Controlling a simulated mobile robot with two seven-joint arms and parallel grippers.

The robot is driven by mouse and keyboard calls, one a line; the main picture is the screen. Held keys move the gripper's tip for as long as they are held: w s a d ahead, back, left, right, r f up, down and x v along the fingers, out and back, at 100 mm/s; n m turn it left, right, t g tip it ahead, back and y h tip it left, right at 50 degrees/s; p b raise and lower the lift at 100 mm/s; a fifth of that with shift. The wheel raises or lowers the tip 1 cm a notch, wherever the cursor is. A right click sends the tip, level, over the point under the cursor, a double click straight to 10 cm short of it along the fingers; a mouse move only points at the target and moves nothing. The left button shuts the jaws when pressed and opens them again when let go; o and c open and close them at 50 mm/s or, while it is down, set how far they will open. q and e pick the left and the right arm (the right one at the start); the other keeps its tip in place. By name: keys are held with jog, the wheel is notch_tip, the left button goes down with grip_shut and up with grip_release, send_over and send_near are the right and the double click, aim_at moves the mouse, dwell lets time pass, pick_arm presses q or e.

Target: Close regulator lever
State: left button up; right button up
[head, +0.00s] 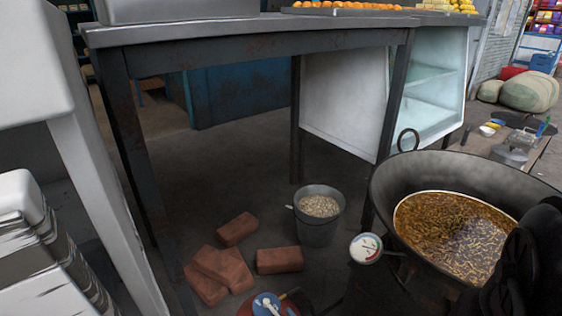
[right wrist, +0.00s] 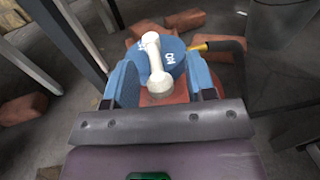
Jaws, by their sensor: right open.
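The regulator (head: 268,304) is a round blue piece at the bottom edge of the head view, on a red gas cylinder. It also shows in the right wrist view (right wrist: 177,50). Its white lever (right wrist: 155,62) lies across the blue top, running roughly towards the wrist. My right gripper (right wrist: 162,64) is open, with one blue finger on each side of the lever and visible gaps between. I cannot tell whether either finger touches the regulator. In the head view my right gripper does not show clearly. My left gripper is not in view.
A hose with a yellow end (right wrist: 200,47) leaves the regulator's right side. Several red bricks (head: 222,268) lie nearby on the floor. A grey bucket (head: 318,225) stands behind. A table (head: 250,45) spans above.

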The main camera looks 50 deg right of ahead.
jog(key=shift+c, duration=0.2)
grip_shut()
dwell(0.3)
